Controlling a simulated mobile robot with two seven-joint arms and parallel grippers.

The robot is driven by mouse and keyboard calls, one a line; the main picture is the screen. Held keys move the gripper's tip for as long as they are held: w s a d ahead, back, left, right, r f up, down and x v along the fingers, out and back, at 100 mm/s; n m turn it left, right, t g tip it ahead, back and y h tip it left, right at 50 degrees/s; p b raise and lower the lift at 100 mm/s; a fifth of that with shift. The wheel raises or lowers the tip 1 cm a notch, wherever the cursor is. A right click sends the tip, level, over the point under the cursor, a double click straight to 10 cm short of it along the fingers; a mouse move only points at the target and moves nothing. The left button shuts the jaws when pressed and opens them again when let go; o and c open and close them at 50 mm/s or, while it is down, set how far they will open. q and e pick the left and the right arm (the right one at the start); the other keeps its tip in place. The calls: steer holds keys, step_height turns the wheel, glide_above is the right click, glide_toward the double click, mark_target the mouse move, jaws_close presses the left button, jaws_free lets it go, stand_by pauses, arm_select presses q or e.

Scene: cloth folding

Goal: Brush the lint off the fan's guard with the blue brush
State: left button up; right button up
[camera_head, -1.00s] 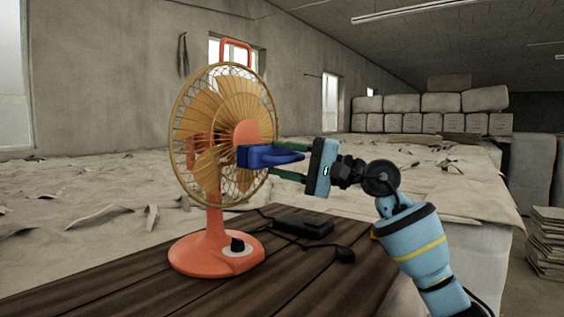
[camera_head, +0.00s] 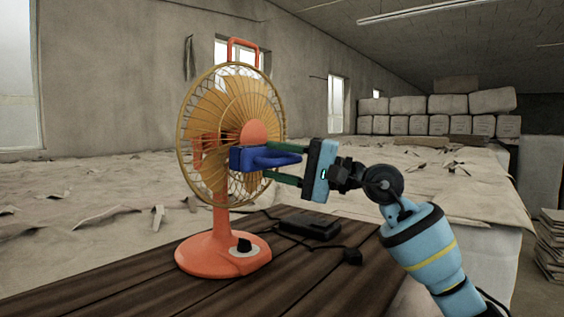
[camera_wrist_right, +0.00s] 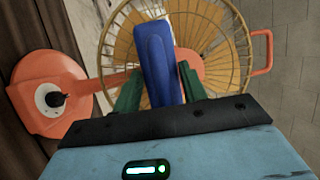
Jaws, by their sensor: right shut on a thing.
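The orange fan (camera_head: 222,240) stands upright on a dark wooden table, with its yellow wire guard (camera_head: 190,100) facing right toward my right arm. My right gripper (camera_head: 290,163) is shut on the blue brush (camera_head: 262,157) and holds it level in front of the guard, just below the orange hub. The brush head overlaps the guard; I cannot tell whether it touches. In the right wrist view the brush (camera_wrist_right: 158,60) lies between the green fingers, with the guard (camera_wrist_right: 238,45) behind it. I cannot make out lint. My left gripper does not show.
The plank table (camera_head: 300,275) holds a black box (camera_head: 310,228) with a cable and a small black plug (camera_head: 352,257) right of the fan base. A wide cloth-covered surface (camera_head: 100,215) with scraps lies behind. Wrapped bales (camera_head: 440,105) are stacked at the back right.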

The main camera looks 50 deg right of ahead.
mark_target(268, 166)
steer(key=shift+a, duration=0.1)
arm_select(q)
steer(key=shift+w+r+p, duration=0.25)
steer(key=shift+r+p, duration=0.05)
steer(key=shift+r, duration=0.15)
arm_select(e)
steer(key=shift+s+a, duration=0.1)
steer(key=shift+a, duration=1.75)
steer(key=shift+s+f+b, duration=0.3)
steer(key=shift+s+b, duration=0.05)
steer(key=shift+b, duration=0.2)
steer(key=shift+s+d+b, duration=0.2)
steer(key=shift+s+b, duration=1)
steer(key=shift+s, duration=0.25)
arm_select(q)
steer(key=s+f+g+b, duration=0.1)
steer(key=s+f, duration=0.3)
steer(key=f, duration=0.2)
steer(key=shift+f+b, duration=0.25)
steer(key=shift+b, duration=0.1)
arm_select(e)
steer(key=shift+s+d+r, duration=0.1)
steer(key=shift+s+r, duration=0.1)
steer(key=shift+s, duration=1)
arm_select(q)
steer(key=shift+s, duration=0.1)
